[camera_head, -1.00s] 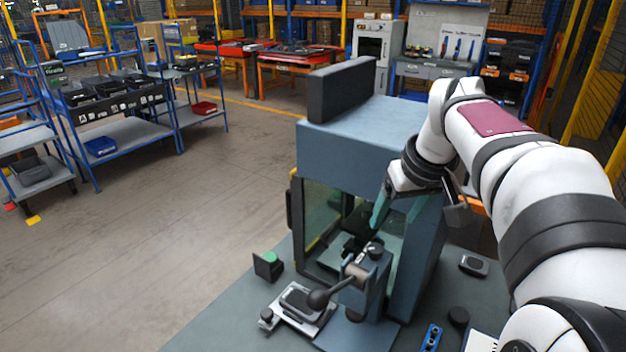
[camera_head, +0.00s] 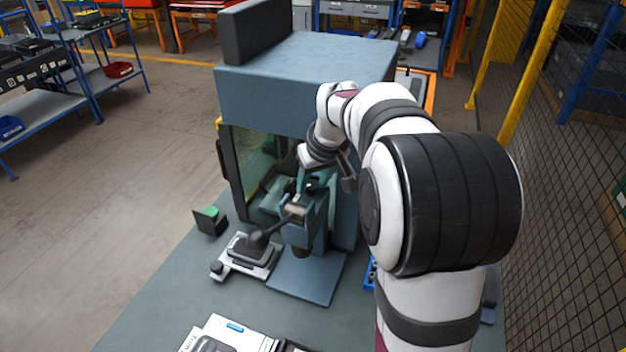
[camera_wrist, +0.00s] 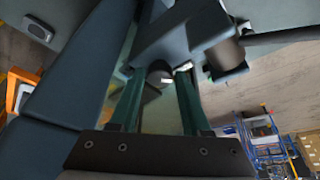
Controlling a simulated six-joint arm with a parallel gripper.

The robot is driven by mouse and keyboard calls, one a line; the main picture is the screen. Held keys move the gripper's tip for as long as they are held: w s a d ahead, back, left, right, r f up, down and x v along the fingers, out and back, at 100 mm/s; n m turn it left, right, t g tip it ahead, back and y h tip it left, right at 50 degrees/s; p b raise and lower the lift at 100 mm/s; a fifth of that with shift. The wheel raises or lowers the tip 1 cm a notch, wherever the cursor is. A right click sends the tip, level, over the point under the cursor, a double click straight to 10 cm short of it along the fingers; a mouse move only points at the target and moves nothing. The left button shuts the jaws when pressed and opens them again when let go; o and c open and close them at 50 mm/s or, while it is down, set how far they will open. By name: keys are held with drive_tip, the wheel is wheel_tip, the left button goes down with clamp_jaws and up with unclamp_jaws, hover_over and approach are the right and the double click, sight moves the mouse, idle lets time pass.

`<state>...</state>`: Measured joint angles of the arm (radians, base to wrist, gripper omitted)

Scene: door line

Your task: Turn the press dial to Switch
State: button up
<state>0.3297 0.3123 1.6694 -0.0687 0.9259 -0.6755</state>
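The press (camera_head: 305,222) is a small grey-blue unit with a black ball-ended lever, in front of a large blue-grey cabinet (camera_head: 300,75). A dark round knob (camera_head: 313,186), which looks like the dial, sits on top of the press. My gripper (camera_head: 299,190) reaches down at the press top beside the knob, partly hidden by my wrist. In the wrist view my gripper's two green fingers (camera_wrist: 162,76) are apart, with a rounded grey part (camera_wrist: 159,77) between their tips. Contact cannot be told. No dial markings or pointer can be read.
The black lever ball (camera_head: 259,238) sticks out left of the press, above a small silver-edged fixture (camera_head: 246,262). A green button on a black block (camera_head: 210,220) stands farther left. Papers and a device (camera_head: 228,335) lie at the front. A mesh fence (camera_head: 570,190) stands right.

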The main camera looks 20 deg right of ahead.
clamp_jaws()
drive_tip(key=shift+m, duration=0.4)
drive_tip(key=m, duration=0.1)
drive_tip(key=m+h, duration=0.1)
drive_tip(key=m, duration=0.1)
drive_tip(key=shift+a+m+h, duration=0.25)
drive_tip(key=shift+m+h, duration=0.15)
drive_tip(key=m, duration=0.2)
drive_tip(key=m+g+h, duration=0.1)
drive_tip(key=m, duration=0.1)
drive_tip(key=shift+w+a+m+h, duration=0.15)
drive_tip(key=shift+a+m+h, duration=0.05)
drive_tip(key=shift+m+h, duration=0.1)
drive_tip(key=m+g, duration=0.1)
drive_tip(key=m, duration=0.1)
drive_tip(key=m+g, duration=0.1)
drive_tip(key=m, duration=0.1)
drive_tip(key=shift+w+a+h, duration=0.1)
drive_tip(key=shift+w+h, duration=0.1)
drive_tip(key=shift+h, duration=0.2)
drive_tip(key=shift+w+m+g, duration=0.15)
drive_tip(key=shift+m+g, duration=0.65)
drive_tip(key=shift+m, duration=1.7)
